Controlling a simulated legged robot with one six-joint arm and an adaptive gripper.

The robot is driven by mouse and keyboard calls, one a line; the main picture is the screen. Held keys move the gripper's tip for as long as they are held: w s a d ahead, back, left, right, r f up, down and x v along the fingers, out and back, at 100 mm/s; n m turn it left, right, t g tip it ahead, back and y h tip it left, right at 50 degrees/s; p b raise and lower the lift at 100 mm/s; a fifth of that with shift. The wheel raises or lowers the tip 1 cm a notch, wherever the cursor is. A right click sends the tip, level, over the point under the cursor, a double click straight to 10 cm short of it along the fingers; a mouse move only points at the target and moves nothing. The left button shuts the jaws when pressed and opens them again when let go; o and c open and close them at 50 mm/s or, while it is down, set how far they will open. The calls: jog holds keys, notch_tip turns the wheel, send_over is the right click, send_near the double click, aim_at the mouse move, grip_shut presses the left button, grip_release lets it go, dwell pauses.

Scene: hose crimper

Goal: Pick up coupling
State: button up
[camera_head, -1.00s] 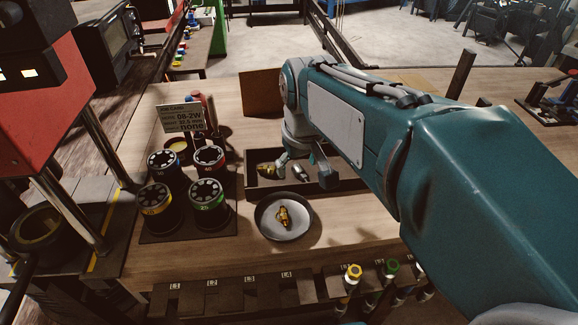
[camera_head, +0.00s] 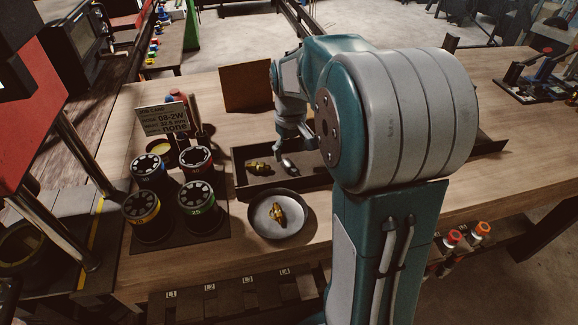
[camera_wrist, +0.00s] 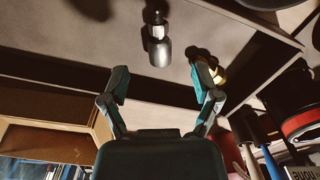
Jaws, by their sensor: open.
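My gripper (camera_head: 296,143) is open above the dark tray (camera_head: 243,191), fingers pointing down, holding nothing. In the tray lie a silver coupling (camera_head: 290,166), just below the fingers, and a brass coupling (camera_head: 257,168) to its left. In the wrist view my gripper's fingers (camera_wrist: 160,78) are spread apart. The silver coupling (camera_wrist: 159,50) shows beyond the gap between them, apart from both. The brass coupling (camera_wrist: 219,73) is partly hidden behind the right finger. Another brass fitting (camera_head: 278,214) lies in a round grey dish (camera_head: 300,224) in front of the tray.
Several black die cylinders (camera_head: 198,205) stand left of the dish, with a job card (camera_head: 163,119) behind them. A brown upright board (camera_head: 246,88) stands behind the tray. The red press (camera_head: 28,130) is at the far left. My arm hides the tray's right part.

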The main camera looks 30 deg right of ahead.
aim_at(290, 164)
notch_tip(290, 164, down, 5)
jog(key=shift+f, duration=0.2)
grip_shut()
